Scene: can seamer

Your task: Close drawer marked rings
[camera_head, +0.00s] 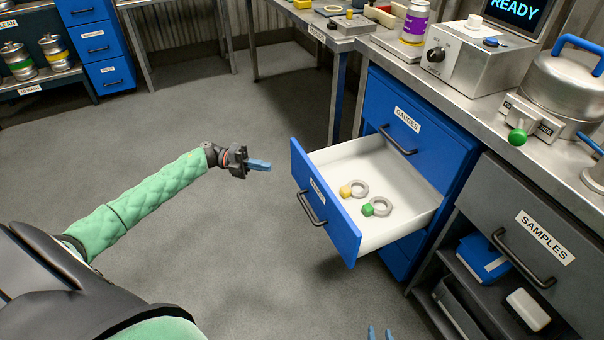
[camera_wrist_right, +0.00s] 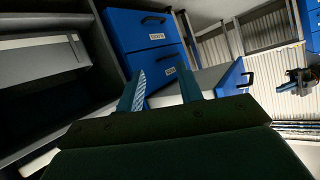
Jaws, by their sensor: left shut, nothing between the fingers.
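The open drawer (camera_head: 325,210) is pulled far out of the blue cabinet, below the drawer marked GAUGES (camera_head: 405,125). The label on its blue front is too oblique to read. It has a dark bar handle (camera_head: 312,209).
A grey SAMPLES drawer (camera_head: 520,240) is right of the blue cabinet, above an open shelf with a blue box (camera_head: 485,258). The steel counter (camera_head: 470,105) carries a machine, a can and a pot. The floor left of the drawer is clear.

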